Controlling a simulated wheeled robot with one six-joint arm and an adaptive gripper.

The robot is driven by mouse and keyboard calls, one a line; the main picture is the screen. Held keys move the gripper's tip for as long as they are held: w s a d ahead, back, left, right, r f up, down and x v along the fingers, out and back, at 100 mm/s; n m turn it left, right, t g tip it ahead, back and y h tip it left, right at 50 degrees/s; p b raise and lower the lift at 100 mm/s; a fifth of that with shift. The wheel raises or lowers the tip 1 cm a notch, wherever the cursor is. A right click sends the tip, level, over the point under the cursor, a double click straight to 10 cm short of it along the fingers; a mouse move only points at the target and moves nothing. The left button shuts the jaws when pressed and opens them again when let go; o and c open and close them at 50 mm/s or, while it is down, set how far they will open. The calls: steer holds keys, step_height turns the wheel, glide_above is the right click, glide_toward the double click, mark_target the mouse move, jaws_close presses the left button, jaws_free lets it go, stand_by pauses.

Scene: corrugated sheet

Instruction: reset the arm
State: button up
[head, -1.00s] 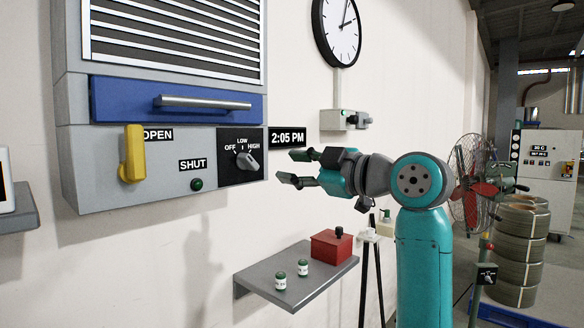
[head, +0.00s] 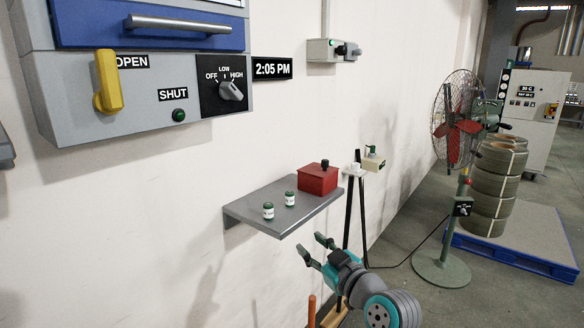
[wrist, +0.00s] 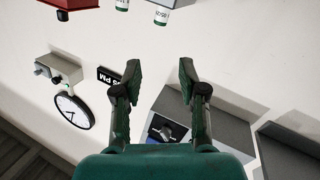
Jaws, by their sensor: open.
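My gripper (head: 311,248) is low in the head view, in front of and below the grey wall shelf. Its two fingers are apart with nothing between them. In the wrist view my gripper (wrist: 160,82) is also open and empty, with the white wall behind it. My teal arm reaches up from the bottom edge of the head view. Its lower part is outside the picture.
The shelf (head: 255,220) holds a red box (head: 318,180) and two small jars (head: 268,211). A grey wall unit (head: 75,110) with a yellow handle (head: 108,82) and knob (head: 231,91) is upper left. A fan (head: 457,125) stands right, by coils (head: 496,185) on a blue pallet (head: 515,250).

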steer(key=s+d+f+m+h, duration=0.35)
steer(key=s+f, duration=0.45)
steer(key=f, duration=0.3)
steer(key=s+d+f+m+h, duration=0.2)
steer(key=s+d+f+m, duration=0.15)
steer(key=s+f, duration=0.65)
steer(key=s+d+f+m+h, duration=0.15)
steer(key=s+f, duration=0.25)
steer(key=s, duration=0.4)
steer(key=s+d+f+h, duration=0.1)
steer(key=s+d+f, duration=0.25)
steer(key=s, duration=0.35)
steer(key=s+r, duration=0.2)
steer(key=s, duration=0.9)
steer(key=s+d+r+m+h, duration=0.1)
steer(key=s+r, duration=0.2)
steer(key=s, duration=0.8)
steer(key=shift+s+d, duration=0.25)
steer(key=shift+s, duration=0.1)
